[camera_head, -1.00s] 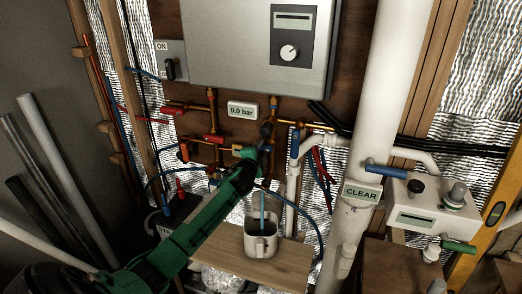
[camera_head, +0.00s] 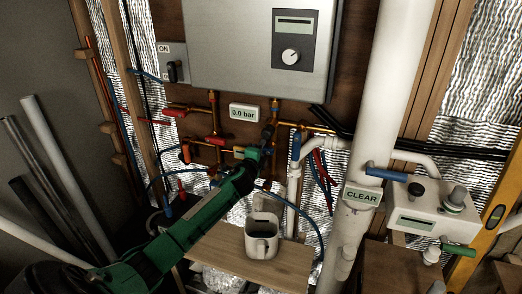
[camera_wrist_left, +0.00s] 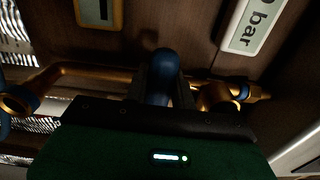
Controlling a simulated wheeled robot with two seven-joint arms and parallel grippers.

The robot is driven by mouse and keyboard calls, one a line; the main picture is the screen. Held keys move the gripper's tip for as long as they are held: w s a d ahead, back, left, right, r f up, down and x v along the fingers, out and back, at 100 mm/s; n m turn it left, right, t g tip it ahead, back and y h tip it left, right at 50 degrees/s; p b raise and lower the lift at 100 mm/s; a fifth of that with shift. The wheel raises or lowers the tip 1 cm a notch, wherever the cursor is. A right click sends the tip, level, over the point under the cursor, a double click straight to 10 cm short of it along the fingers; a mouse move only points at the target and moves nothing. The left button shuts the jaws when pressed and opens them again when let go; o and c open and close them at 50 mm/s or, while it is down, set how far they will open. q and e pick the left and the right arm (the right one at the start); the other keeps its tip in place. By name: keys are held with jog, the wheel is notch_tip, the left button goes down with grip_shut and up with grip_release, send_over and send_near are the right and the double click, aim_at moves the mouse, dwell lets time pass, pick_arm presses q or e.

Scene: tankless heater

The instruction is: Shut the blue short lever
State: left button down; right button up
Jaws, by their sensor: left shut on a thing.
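The blue short lever (camera_wrist_left: 163,66) sits between the two dark fingers in the left wrist view, its rounded end showing above them. Copper pipe runs behind it on both sides. My left gripper (camera_head: 268,134) is shut on it, at the copper pipes below the heater. In the head view the gripper hides most of the lever. My right gripper is not in view.
Red levers (camera_head: 175,112) and copper pipes are left of the gripper. A pressure display (camera_head: 243,112) reads 0.0 bar. Another blue lever (camera_head: 295,146) is close on the right. A thick white pipe (camera_head: 382,110) stands farther right.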

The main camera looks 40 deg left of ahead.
pick_arm(q)
jog(key=c, duration=1.2)
grip_release()
jog(key=shift+o, duration=0.2)
jog(key=shift+s+d+f, duration=0.1)
jog(key=shift+s+d, duration=0.05)
jog(key=shift+s, duration=0.4)
jog(key=b+v, duration=0.3)
jog(key=v, duration=0.9)
jog(key=shift+s, duration=0.35)
jog(key=shift+d, duration=0.1)
